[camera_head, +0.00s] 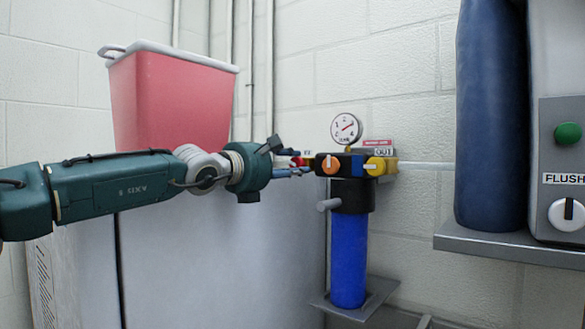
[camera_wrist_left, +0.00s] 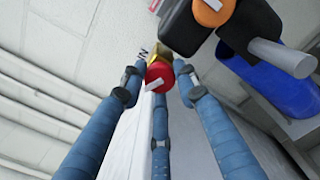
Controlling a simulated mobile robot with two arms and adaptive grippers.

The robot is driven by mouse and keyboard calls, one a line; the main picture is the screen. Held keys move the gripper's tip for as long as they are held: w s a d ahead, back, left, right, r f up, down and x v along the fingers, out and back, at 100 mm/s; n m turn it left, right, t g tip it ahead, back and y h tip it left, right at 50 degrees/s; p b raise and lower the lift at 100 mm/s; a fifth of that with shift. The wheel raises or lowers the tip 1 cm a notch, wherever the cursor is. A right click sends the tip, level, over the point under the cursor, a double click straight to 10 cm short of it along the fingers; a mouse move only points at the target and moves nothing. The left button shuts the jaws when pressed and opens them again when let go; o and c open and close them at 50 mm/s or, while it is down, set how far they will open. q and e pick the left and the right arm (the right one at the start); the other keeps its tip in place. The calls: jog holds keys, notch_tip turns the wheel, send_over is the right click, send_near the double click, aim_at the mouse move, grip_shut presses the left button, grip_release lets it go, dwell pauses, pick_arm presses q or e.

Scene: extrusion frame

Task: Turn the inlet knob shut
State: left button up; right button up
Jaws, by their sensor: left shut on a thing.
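The inlet knob (camera_wrist_left: 159,73) is red with a pale pointer bar and sits beside an "IN" label at the filter head's left end. In the head view the inlet knob (camera_head: 299,161) is mostly hidden by my fingers. My left gripper (camera_head: 294,163) reaches in from the left. In the wrist view my left gripper (camera_wrist_left: 160,82) has its blue fingers around the red knob, shut on it. The pointer bar lies slanted in the wrist view. My right gripper is not in view.
A gauge (camera_head: 347,129) stands above, a blue canister (camera_head: 348,255) hangs below. A red bin (camera_head: 170,98) stands behind my arm. A dark blue cylinder (camera_head: 490,120) is at right.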

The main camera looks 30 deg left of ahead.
pick_arm(q)
jog(key=shift+f+m+p, duration=0.15)
jog(key=shift+m+p, duration=0.2)
jog(key=shift+m, duration=2.85)
jog(key=shift+f+m+p, duration=0.1)
jog(key=shift+m+p, duration=0.2)
jog(key=shift+m, duration=2.9)
jog(key=o, duration=1.2)
jog(key=shift+a+r, duration=0.1)
jog(key=shift+c, duration=0.2)
jog(key=shift+a, duration=0.1)
jog(key=shift+r, duration=0.1)
